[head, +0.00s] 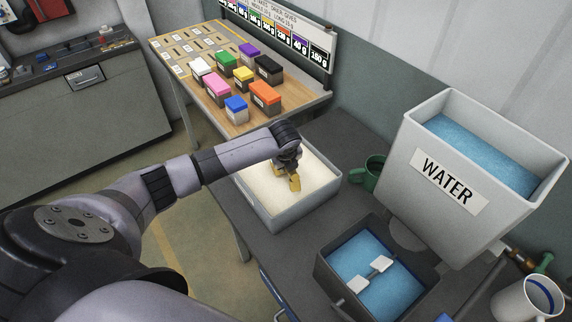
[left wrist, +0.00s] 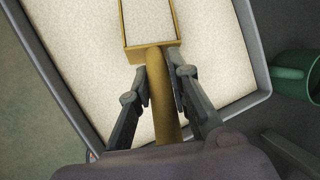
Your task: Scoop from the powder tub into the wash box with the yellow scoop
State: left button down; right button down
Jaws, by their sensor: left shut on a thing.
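The powder tub (head: 262,215) is a grey box of cream powder on the dark bench; the powder (left wrist: 88,65) fills most of the left wrist view. My left gripper (head: 290,170) is over the tub. In the left wrist view the gripper (left wrist: 160,85) is shut on the handle of the yellow scoop (left wrist: 166,110). The scoop's head (head: 295,184) is at or just above the powder; I cannot tell whether it touches. The wash box (head: 340,270) is dark, holds blue water and has a white paddle (head: 372,271) across it. My right gripper is not in view.
A tall white water tank (head: 450,184) stands behind the wash box. A green mug (head: 371,172) is right of the tub, and a white mug (head: 530,300) is at the right front. Several coloured-lid boxes (head: 236,108) stand on the wooden table (head: 215,62) at the back.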

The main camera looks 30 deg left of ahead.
pick_arm(q)
notch_tip(320, 180, up, 2)
jog(key=shift+r+p, duration=0.1)
jog(key=shift+p, duration=0.8)
jog(key=shift+r+p, duration=0.6)
jog(key=shift+r, duration=0.55)
jog(key=shift+d, duration=0.1)
